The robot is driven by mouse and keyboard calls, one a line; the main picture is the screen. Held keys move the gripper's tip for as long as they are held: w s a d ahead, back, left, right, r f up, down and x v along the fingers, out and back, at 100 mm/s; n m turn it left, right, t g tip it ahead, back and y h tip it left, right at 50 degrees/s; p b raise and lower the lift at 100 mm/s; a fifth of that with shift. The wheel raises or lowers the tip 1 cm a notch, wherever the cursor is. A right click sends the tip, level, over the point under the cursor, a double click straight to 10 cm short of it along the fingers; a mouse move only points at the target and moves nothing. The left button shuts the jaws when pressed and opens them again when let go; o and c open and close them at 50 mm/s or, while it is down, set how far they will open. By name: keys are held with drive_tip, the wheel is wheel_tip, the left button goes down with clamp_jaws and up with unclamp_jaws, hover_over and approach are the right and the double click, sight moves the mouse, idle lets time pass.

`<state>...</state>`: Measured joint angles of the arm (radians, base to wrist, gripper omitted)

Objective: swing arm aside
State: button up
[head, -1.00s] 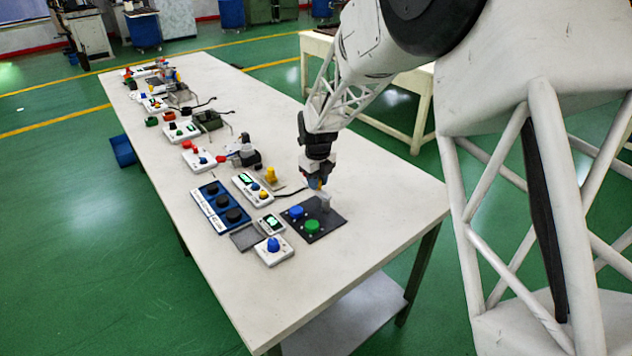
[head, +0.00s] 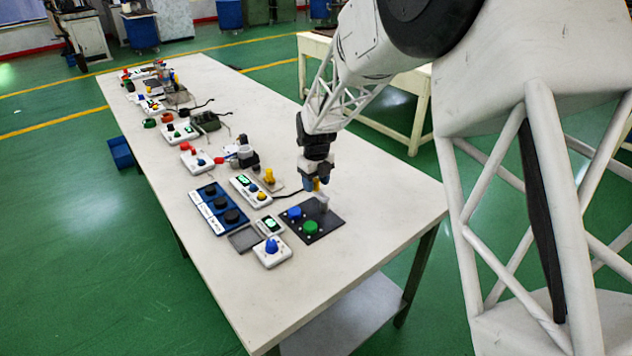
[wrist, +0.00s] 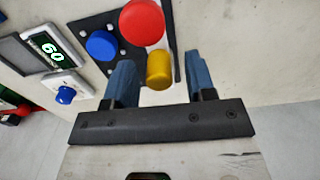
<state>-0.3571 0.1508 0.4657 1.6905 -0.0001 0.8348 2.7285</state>
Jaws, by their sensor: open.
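In the head view a dark plate (head: 327,229) lies near the table's right side, with a blue disc (head: 295,213) and a green disc (head: 311,228) on it. A grey upright piece (head: 323,203) stands at its back. My gripper (head: 316,185) hangs just above that piece, pointing down, with a bit of yellow between its fingertips. In the wrist view my gripper (wrist: 160,82) is open, its two blue fingers on either side of a yellow cylinder (wrist: 158,70). Contact cannot be told. A red disc (wrist: 142,22) shows beyond the cylinder. The green disc is not visible there.
Left of the plate are a small green display (head: 269,225), a grey tray (head: 244,238), a white box with a blue knob (head: 272,251) and a blue panel with black knobs (head: 220,207). The table's right front (head: 370,230) is clear.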

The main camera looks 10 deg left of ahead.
sight(316, 180)
drive_tip(key=shift+r, duration=3.9)
drive_tip(key=shift+s+d+r, duration=0.25)
drive_tip(key=shift+d+r, duration=0.1)
drive_tip(key=shift+d, duration=0.05)
drive_tip(key=s+d+r+n+t, duration=0.1)
drive_tip(key=s+d+r+n, duration=0.55)
drive_tip(key=s+d, duration=0.2)
drive_tip(key=s+d+r+n, duration=0.6)
drive_tip(key=s+d+n, duration=0.15)
drive_tip(key=s, duration=0.25)
drive_tip(key=s+d+n, duration=0.3)
drive_tip(key=s+n, duration=0.1)
drive_tip(key=s, duration=0.4)
drive_tip(key=s+d+f+n+t, duration=0.1)
drive_tip(key=s+d+n, duration=0.3)
drive_tip(key=s, duration=0.4)
drive_tip(key=s+d+n, duration=0.4)
drive_tip(key=s+n, duration=0.1)
drive_tip(key=s, duration=0.3)
drive_tip(key=shift+s+f+t, duration=0.3)
drive_tip(key=shift+s, duration=0.05)
